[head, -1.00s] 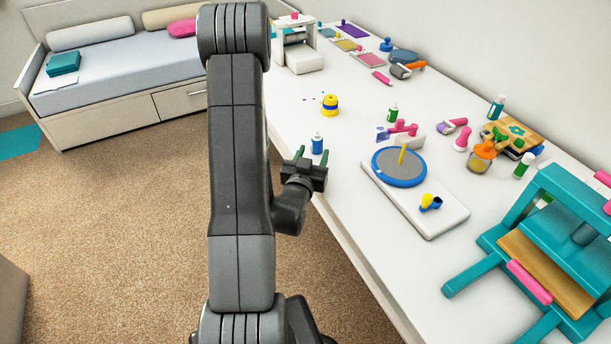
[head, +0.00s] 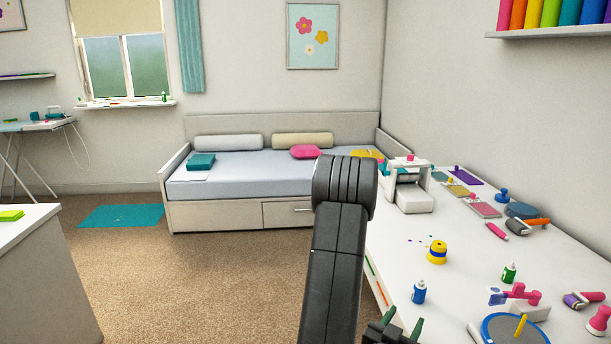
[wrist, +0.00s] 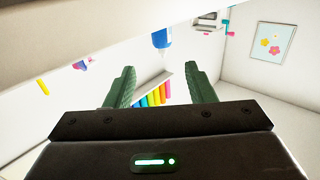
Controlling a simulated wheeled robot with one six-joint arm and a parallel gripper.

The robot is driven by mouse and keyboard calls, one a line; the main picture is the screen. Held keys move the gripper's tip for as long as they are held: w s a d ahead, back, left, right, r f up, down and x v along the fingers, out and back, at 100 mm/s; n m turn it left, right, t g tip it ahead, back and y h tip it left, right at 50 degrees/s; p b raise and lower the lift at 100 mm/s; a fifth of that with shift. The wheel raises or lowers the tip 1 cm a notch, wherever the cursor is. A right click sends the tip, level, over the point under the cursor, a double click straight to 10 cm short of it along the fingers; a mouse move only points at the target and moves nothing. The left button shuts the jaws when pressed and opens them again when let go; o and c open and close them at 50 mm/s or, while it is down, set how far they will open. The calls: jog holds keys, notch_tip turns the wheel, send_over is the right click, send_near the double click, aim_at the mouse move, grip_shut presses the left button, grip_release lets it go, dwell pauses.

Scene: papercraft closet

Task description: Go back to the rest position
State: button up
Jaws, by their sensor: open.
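My gripper (head: 402,326) shows at the bottom of the head view, low by the near-left edge of the white craft table (head: 455,290). In the wrist view its two green fingers (wrist: 162,88) stand wide apart with nothing between them. A blue bottle (head: 419,292) stands upright on the table just beyond the gripper. The bottle also shows in the wrist view (wrist: 162,38), above and past the fingertips, not touching them. My arm rises in front of the table's left edge and hides part of it.
On the table are a yellow round piece (head: 437,252), a green bottle (head: 509,272), a blue-rimmed turntable (head: 497,333) and a white press (head: 409,190). A daybed (head: 240,216) stands at the back. Open carpet (head: 200,285) lies left of my arm. A white cabinet (head: 50,290) is at far left.

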aim_at(418, 291)
jog(key=p+x, duration=0.3)
jog(key=x, duration=0.9)
jog(key=shift+w+d+r, duration=0.1)
jog(key=shift+w+r, duration=0.05)
jog(key=shift+w, duration=0.25)
jog(key=shift+w+d+f+b, duration=0.1)
jog(key=shift+f+b, duration=0.2)
jog(key=shift+r+b, duration=0.15)
jog(key=shift+b, duration=0.2)
jog(key=shift+r+p, duration=0.2)
jog(key=shift+p, duration=0.15)
